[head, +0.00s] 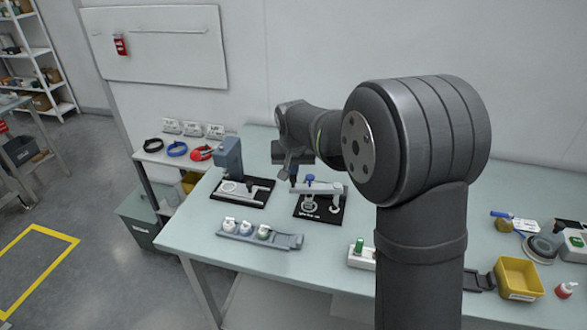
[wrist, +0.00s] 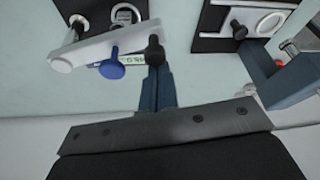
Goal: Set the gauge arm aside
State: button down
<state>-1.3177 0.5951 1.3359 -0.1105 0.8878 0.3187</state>
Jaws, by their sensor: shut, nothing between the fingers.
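The gauge arm (head: 323,187) is a light grey bar over a black base plate (head: 320,210) near the back of the table. It also shows in the wrist view (wrist: 90,48), with a blue knob (wrist: 112,66) near its middle and a black knob (wrist: 154,50) at the end nearest my fingers. My gripper (wrist: 156,72) is shut and empty, its fingertips right by the black knob. Whether they touch it I cannot tell. In the head view my gripper (head: 292,176) is at the left end of the bar, and its fingers are small there.
A blue-grey press (head: 229,158) on a black base stands just left. A grey tray (head: 284,241) with several white pieces lies in front. A green-topped block (head: 360,257) and a yellow bin (head: 519,279) are to the right. Some table between these is bare.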

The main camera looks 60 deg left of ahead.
jog(key=shift+d, duration=0.1)
jog(key=shift+s+d+n+g, duration=0.15)
jog(key=shift+s+d+n, duration=0.2)
jog(key=shift+d+n, duration=0.25)
jog(key=shift+s+d+n+g, duration=0.15)
jog(key=shift+s+d+n, duration=0.15)
jog(key=shift+d+n, duration=0.25)
jog(key=w+d+n+g, duration=0.1)
jog(key=d+n+g, duration=0.2)
jog(key=d+n, duration=0.7)
jog(key=shift+w+d, duration=0.15)
jog(key=shift+d, duration=1.25)
